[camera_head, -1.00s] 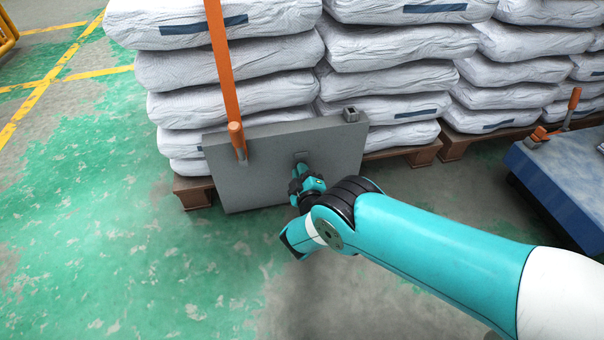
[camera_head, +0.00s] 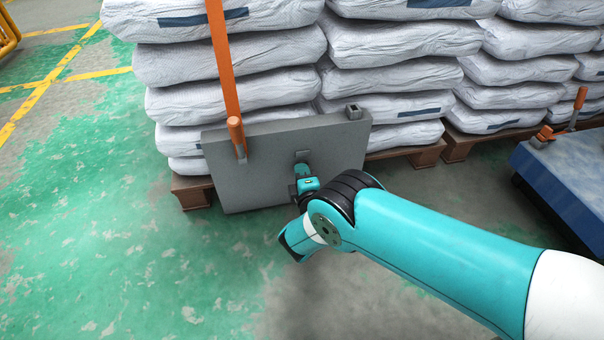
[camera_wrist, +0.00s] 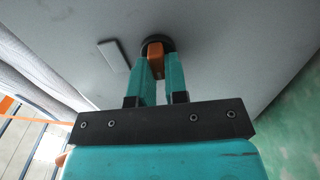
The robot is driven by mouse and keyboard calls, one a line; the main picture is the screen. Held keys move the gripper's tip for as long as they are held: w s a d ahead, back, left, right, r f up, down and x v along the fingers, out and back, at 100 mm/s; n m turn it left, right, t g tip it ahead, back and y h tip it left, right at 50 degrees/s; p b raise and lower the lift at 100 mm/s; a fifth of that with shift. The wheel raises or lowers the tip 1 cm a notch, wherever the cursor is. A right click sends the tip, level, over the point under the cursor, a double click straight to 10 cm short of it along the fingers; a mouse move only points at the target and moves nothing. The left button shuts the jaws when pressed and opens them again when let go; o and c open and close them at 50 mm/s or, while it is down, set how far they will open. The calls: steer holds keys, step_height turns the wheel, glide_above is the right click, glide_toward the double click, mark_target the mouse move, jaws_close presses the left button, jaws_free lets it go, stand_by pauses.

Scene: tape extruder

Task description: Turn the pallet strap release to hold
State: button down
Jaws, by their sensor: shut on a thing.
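The pallet strap release is a small orange lever (camera_wrist: 155,60) on a dark round base (camera_wrist: 158,42), set on a grey panel. My gripper (camera_wrist: 157,66) is shut on the orange lever, with one teal finger on each side of it. A light grey flat bar (camera_wrist: 114,55) lies on the panel just left of the base. In the head view the grey panel (camera_head: 255,180) stands upright against the bag stack, and my gripper (camera_head: 303,184) is at its lower right part. The lever is hidden there behind my gripper.
An orange strap (camera_head: 222,60) runs down to an orange handle (camera_head: 236,132) on the panel's top left. White bags (camera_head: 225,65) are stacked on wooden pallets (camera_head: 194,192). A blue cart (camera_head: 565,175) stands at the right. The green floor (camera_head: 120,250) at the left is clear.

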stand_by(0.4)
steer(key=c, duration=1.1)
jaws_free()
steer(key=shift+c, duration=0.2)
steer(key=p+v, duration=1.6)
steer(key=v, duration=0.1)
steer(key=shift+s+p, duration=0.2)
steer(key=shift+p, duration=0.15)
steer(key=shift+w+r, duration=0.1)
steer(key=shift+r, duration=0.05)
